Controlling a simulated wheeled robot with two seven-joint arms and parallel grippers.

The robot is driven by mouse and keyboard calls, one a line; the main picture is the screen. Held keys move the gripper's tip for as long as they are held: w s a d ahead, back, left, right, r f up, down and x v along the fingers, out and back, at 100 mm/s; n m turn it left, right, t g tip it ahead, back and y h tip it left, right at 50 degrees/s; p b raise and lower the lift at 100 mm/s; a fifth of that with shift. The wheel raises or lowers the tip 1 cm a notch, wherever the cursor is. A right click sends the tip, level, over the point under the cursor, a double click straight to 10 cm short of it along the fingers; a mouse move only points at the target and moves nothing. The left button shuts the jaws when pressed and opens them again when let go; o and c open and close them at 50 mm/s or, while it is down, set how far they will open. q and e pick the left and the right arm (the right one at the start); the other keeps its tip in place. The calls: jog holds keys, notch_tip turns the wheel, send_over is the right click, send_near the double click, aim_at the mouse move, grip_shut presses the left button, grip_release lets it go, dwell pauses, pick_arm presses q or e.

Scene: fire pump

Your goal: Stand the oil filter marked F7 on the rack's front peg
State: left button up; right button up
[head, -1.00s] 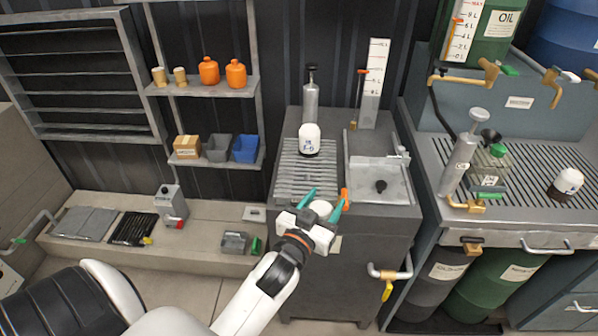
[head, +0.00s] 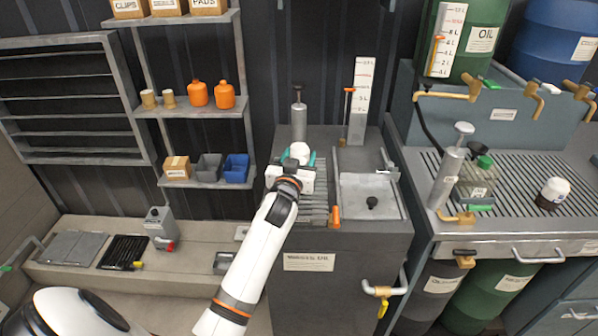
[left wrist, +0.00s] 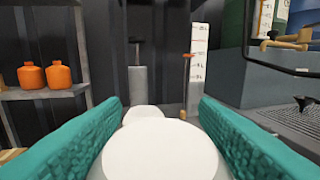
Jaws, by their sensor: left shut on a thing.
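My left gripper (head: 298,158) is shut on a white round-topped filter (left wrist: 160,150), seen between the teal fingers in the left wrist view. Its marking is not visible. A second white filter (left wrist: 147,112) shows just behind it there. In the head view one white top (head: 300,149) shows between the fingertips; I cannot tell which filter it is. The gripper is over the slatted rack (head: 316,207) on the dark cabinet; its pegs are hidden. Another white filter with a dark base (head: 553,191) stands on the right bench. My right gripper is not in view.
A grey pump cylinder (head: 298,122) and a white scale (head: 361,100) stand behind the rack. A grey tray (head: 370,196) is to its right, an orange handle (head: 335,216) at its front. Shelves with orange bottles (head: 197,94) are at the left.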

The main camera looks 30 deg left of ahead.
pick_arm(q)
jog(key=shift+f, duration=1.75)
jog(key=shift+f, duration=0.1)
jog(key=o, duration=1.2)
jog(key=shift+o, duration=0.2)
jog(key=shift+s, duration=0.15)
jog(key=b+v, duration=0.1)
jog(key=v, duration=1.1)
